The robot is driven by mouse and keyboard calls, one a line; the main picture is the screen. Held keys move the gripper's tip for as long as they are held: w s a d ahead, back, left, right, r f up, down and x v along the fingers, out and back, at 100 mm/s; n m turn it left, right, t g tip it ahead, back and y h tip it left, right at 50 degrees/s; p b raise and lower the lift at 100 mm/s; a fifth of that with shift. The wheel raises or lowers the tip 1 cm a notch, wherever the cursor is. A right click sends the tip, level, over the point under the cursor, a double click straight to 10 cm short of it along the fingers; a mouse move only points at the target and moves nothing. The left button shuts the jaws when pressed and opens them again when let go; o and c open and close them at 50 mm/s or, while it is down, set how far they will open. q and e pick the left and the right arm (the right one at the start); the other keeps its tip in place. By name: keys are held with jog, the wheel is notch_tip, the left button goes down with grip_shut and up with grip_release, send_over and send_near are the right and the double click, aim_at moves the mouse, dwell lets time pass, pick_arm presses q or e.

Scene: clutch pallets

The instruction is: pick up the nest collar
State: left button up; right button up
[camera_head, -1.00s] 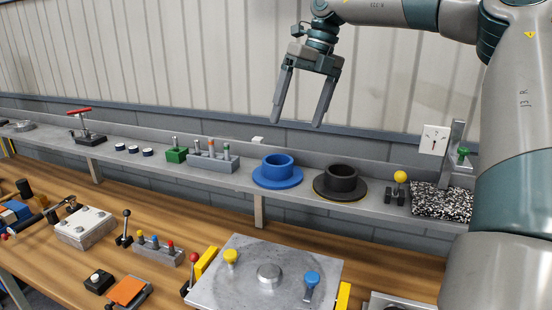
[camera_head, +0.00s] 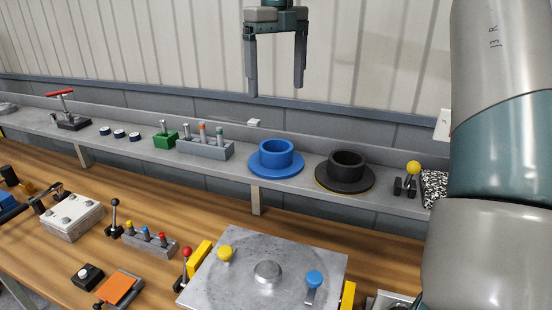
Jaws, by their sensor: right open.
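Two flanged collars stand on the grey shelf (camera_head: 225,172): a blue one (camera_head: 276,169) and a black one with a thin yellow edge (camera_head: 345,177) to its right. Each has a wide flat flange and a short upright ring with an open top. I cannot tell from looks alone which one is the nest collar. My right gripper (camera_head: 276,88) hangs above the blue collar in the picture, fingers pointing down, open and empty, clear of both collars. My left gripper is not in view.
On the shelf, a grey block with several pegs (camera_head: 206,148) stands left of the blue collar, and a yellow-knobbed lever (camera_head: 412,176) right of the black one. A metal plate (camera_head: 225,285) with knobs lies on the wooden bench below. My right arm hides the right side.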

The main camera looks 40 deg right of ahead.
jog(key=p, duration=0.4)
send_near(276, 148)
notch_tip(276, 148, down, 2)
jog(key=s+a, duration=0.2)
jog(key=shift+s+d+f, duration=0.1)
jog(key=shift+s+f, duration=0.1)
jog(key=shift+f, duration=0.35)
jog(key=shift+f+p, duration=0.35)
jog(key=shift+p, duration=0.25)
jog(key=f+p, duration=0.2)
jog(key=f, duration=0.1)
jog(key=shift+s+a+f+p, duration=0.1)
jog(key=shift+a+f+p, duration=0.1)
jog(key=shift+f+p, duration=0.1)
jog(key=shift+f, duration=0.45)
jog(key=c, duration=1.3)
